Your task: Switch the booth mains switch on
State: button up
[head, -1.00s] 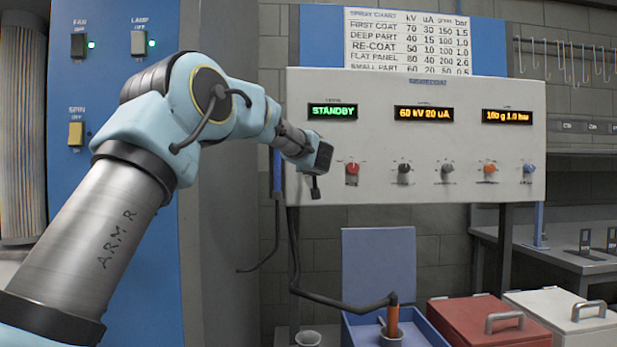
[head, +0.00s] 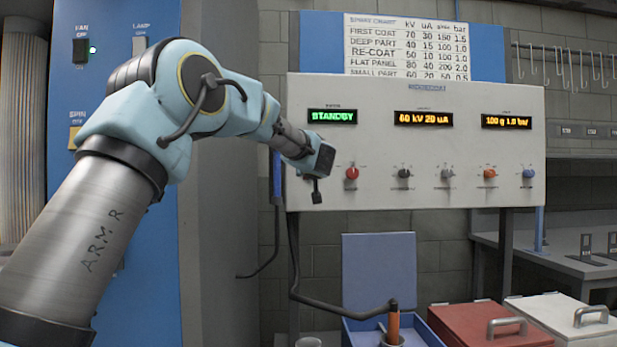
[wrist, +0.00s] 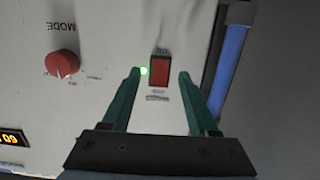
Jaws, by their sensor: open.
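My gripper (wrist: 160,75) is open and empty. Its two green fingers lie on either side of the switch in the picture; I cannot tell whether they touch the panel. In the head view my gripper (head: 316,178) is at the left end of the white control panel (head: 460,145) and hides the switch. The left display (head: 332,116) reads STANDBY in green.
A red knob (head: 352,173) marked MODE in the wrist view is beside the switch, and other knobs continue to the right. A blue cabinet (head: 150,240) with FAN, LAMP and SPIN switches stands left. Below are a blue box (head: 360,335) and a red lidded bin (head: 480,325).

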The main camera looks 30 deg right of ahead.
jog(key=v, duration=0.8)
jog(key=shift+s+b, duration=0.2)
jog(key=shift+b, duration=0.25)
jog(key=shift+a, duration=0.1)
